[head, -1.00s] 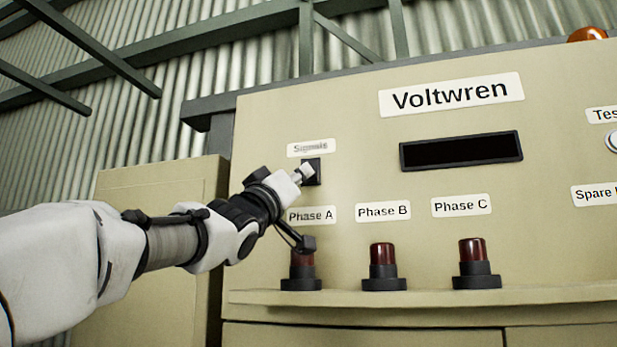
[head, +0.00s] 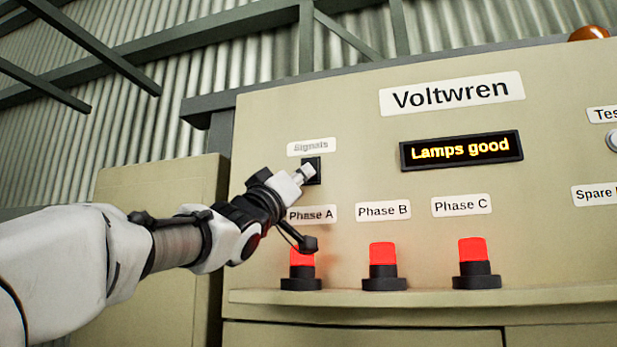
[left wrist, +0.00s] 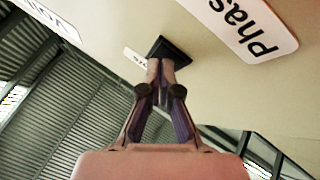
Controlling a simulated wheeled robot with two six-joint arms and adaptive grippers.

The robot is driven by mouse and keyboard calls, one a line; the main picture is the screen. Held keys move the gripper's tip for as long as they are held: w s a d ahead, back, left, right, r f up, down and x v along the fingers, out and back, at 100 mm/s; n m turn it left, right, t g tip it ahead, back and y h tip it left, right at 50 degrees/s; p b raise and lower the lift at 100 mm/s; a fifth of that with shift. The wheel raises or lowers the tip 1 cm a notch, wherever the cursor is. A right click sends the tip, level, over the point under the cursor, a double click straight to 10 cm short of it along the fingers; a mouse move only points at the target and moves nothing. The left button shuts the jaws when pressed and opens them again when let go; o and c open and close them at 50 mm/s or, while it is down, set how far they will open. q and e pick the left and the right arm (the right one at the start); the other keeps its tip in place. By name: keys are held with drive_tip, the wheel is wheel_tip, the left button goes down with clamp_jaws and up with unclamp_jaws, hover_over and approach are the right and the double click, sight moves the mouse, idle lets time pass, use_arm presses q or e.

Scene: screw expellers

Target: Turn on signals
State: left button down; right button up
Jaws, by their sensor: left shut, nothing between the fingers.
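The Signals switch (head: 313,168) is a small black plate under the "Signals" label (head: 308,146) on the beige panel. My left gripper (head: 303,173) is shut with nothing between its fingers, its tips at the switch and covering part of it. In the left wrist view the fingertips (left wrist: 161,64) meet the black switch plate (left wrist: 171,50); the lever itself is hidden. The display (head: 461,150) reads "Lamps good". The Phase A lamp (head: 302,257), Phase B lamp (head: 382,254) and Phase C lamp (head: 472,250) glow red. My right gripper is not in view.
A ledge (head: 420,296) runs under the lamps. An orange beacon (head: 588,33) sits on top of the panel. A round button (head: 612,140) and a "Spare" label (head: 596,194) are at the right edge. A lower beige cabinet (head: 150,190) stands at the left.

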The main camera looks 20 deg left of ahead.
use_arm(q)
drive_tip(key=shift+s, duration=0.8)
drive_tip(key=shift+f+b, duration=0.15)
drive_tip(key=shift+b, duration=0.45)
drive_tip(key=s+b, duration=0.2)
drive_tip(key=b, duration=0.1)
drive_tip(key=s+r+b, duration=0.1)
drive_tip(key=s+b, duration=0.1)
drive_tip(key=b, duration=0.2)
drive_tip(key=shift+s+a, duration=0.15)
drive_tip(key=shift+s, duration=0.25)
